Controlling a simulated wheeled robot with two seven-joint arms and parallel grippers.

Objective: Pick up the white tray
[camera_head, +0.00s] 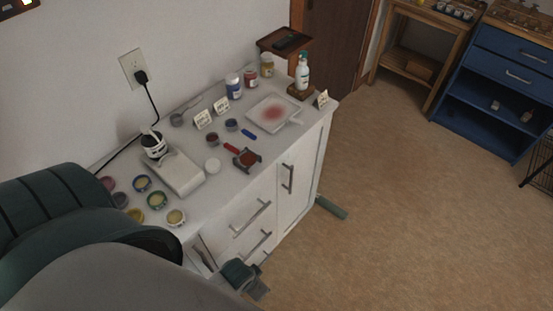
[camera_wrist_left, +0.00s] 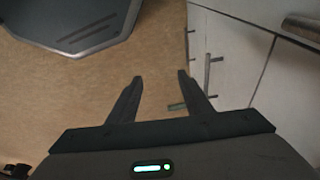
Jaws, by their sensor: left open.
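The white tray (camera_head: 260,122) is a shallow, square-looking tray with a red patch in its middle. It lies flat near the right end of the white cabinet top in the head view, with a small handle-like piece at its right side. My left gripper (camera_head: 262,289) is low in front of the cabinet, well below and apart from the tray. In the left wrist view its two fingers (camera_wrist_left: 160,82) are spread and empty, with floor and cabinet front beyond them. The tray is not in the wrist view. My right gripper is not in view.
A white bottle (camera_head: 302,76) on a wooden block and a small card (camera_head: 322,98) stand close to the tray. Jars (camera_head: 233,85), cards, cups (camera_head: 231,125) and a red-handled tool (camera_head: 246,158) crowd the top. Cabinet handles (camera_head: 250,217) stick out near my left gripper.

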